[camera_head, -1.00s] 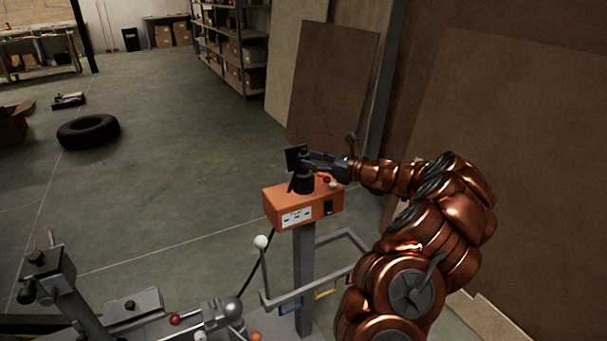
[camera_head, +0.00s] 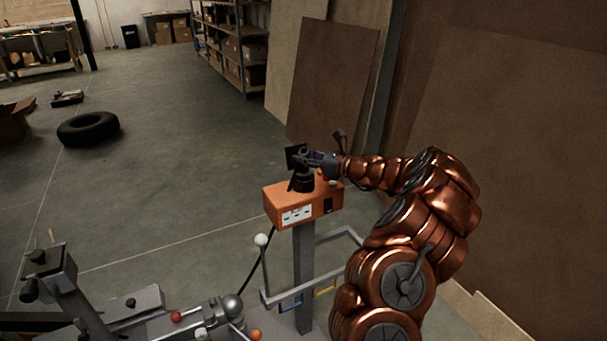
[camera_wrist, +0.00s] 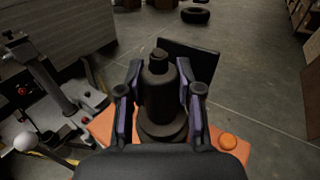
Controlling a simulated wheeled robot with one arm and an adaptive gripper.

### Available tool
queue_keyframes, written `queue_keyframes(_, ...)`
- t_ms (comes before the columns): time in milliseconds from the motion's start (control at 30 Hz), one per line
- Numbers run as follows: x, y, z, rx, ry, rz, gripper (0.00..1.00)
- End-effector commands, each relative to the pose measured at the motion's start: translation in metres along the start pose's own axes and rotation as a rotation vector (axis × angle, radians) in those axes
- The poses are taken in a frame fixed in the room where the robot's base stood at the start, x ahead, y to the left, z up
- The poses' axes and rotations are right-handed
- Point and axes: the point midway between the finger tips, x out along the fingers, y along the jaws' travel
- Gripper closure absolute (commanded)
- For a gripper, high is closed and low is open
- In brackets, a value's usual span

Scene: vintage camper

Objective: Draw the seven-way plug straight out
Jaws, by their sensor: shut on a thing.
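The black seven-way plug (camera_wrist: 157,79) stands upright between the fingers of my gripper (camera_wrist: 158,92) in the wrist view. Its wider lower part sits at the top of an orange box (camera_head: 290,204), which is on a grey post. In the head view my gripper (camera_head: 312,160) comes from the right and is shut on the plug (camera_head: 303,182) above the box. A dark flat flap (camera_wrist: 193,57) stands just behind the plug. My fingers and wrist hide part of the plug and the box top.
A white-knobbed lever (camera_head: 261,241) stands left of the post, with a cable beside it. The trailer coupler (camera_head: 222,310) and a jack (camera_head: 55,275) are at lower left. Brown panels stand at right.

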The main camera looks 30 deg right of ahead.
Motion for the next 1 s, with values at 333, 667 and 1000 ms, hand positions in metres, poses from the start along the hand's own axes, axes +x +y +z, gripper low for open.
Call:
queue_keyframes(333, 0.000, 0.000, 0.000, 0.000, 0.000, 0.000, 1.00)
queue_keyframes(667, -0.001, 0.000, 0.016, -0.003, -0.001, 0.001, 1.00)
queue_keyframes(1000, -0.005, -0.001, 0.095, -0.009, -0.001, -0.001, 1.00)
